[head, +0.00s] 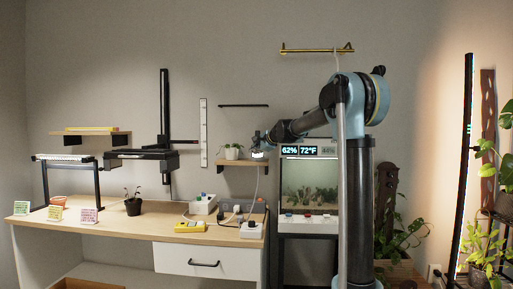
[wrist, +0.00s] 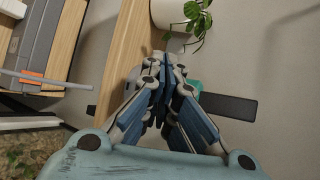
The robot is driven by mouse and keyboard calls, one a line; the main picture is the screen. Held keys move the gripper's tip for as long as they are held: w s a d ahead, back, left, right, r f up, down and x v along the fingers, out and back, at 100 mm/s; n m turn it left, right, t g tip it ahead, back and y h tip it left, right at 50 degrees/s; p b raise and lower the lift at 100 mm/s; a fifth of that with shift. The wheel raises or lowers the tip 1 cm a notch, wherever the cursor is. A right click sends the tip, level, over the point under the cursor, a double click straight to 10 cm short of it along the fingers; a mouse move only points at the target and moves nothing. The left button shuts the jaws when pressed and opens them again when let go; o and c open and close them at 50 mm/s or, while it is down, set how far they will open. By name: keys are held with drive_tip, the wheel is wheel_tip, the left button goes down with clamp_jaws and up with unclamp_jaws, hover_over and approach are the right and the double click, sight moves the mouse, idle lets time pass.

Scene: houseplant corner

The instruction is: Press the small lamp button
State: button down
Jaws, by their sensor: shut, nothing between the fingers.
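My gripper (head: 259,150) is shut and empty, raised in front of the wall by the small wooden shelf. In the wrist view its closed fingers (wrist: 165,65) point toward the shelf edge. A teal-green piece (wrist: 192,88) shows partly behind the fingers; I cannot tell whether it is a button. A yellow device (head: 190,227) lies at the front. Which button belongs to the small lamp is unclear.
The shelf (head: 241,164) bears a white-potted plant (head: 232,152), also close to the fingers in the wrist view (wrist: 178,14). A lit terrarium (head: 309,187) stands right of the desk (head: 130,226).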

drive_tip(key=shift+d+f, duration=0.2)
drive_tip(key=shift+d, duration=0.15)
drive_tip(key=shift+s+a+r, duration=0.1)
drive_tip(key=shift+s, duration=1.35)
drive_tip(key=shift+s+a+r, duration=0.1)
drive_tip(key=shift+s, duration=1.35)
drive_tip(key=shift+f, duration=0.1)
drive_tip(key=s+d+f+n+g+h, duration=0.2)
drive_tip(key=s+d+f+n, duration=0.2)
drive_tip(key=s+d+f, duration=0.5)
drive_tip(key=s+d+f+n+g+h, duration=0.3)
drive_tip(key=s+d+f, duration=0.6)
drive_tip(key=s+f, duration=0.6)
drive_tip(key=s+d+f+n+g+h, duration=0.3)
drive_tip(key=s+d+f+n, duration=0.4)
drive_tip(key=s, duration=1.9)
wheel_tip(320, 180, down, 6)
drive_tip(key=d, duration=0.2)
drive_tip(key=shift+d, duration=0.3)
drive_tip(key=shift+s, duration=0.1)
